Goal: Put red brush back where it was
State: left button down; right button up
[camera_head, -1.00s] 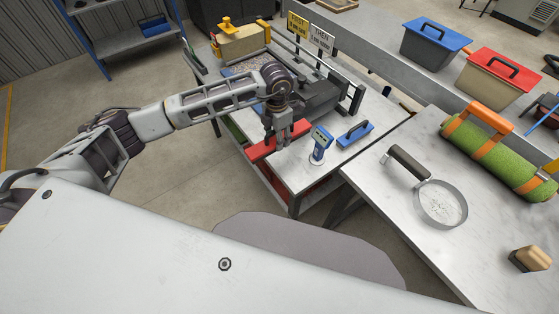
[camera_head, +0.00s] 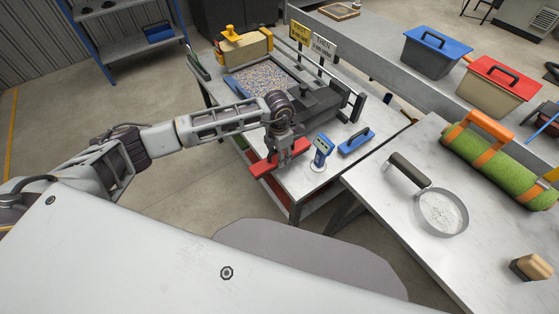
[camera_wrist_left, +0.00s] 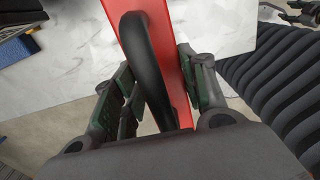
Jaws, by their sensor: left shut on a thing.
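The red brush (camera_head: 262,168) is a long red block near the front left edge of the left table (camera_head: 292,182). In the left wrist view the red brush (camera_wrist_left: 166,22) has a black curved handle on top and runs between my fingers. My left gripper (camera_head: 279,157) points down and is shut on the brush; it also shows in the left wrist view (camera_wrist_left: 158,105). The brush overhangs the table's front left edge. I cannot tell whether it touches the tabletop. My right gripper is not in view.
A blue-and-white device (camera_head: 322,150) and a blue-topped tool (camera_head: 356,141) stand just right of the brush. A tray of speckled granules (camera_head: 262,79) lies behind. The right table holds a sieve (camera_head: 441,211), a green roll (camera_head: 490,165) and a wooden block (camera_head: 531,266).

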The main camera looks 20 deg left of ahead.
pick_arm(q)
jog(key=shift+f, duration=1.85)
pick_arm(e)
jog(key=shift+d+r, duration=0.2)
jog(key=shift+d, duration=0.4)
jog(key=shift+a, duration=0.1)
pick_arm(q)
jog(key=shift+f, duration=0.1)
jog(key=c, duration=1.2)
grip_release()
jog(key=shift+c, duration=0.2)
jog(key=o, duration=0.4)
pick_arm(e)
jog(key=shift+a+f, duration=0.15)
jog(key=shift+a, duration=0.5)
pick_arm(q)
jog(key=shift+o, duration=0.2)
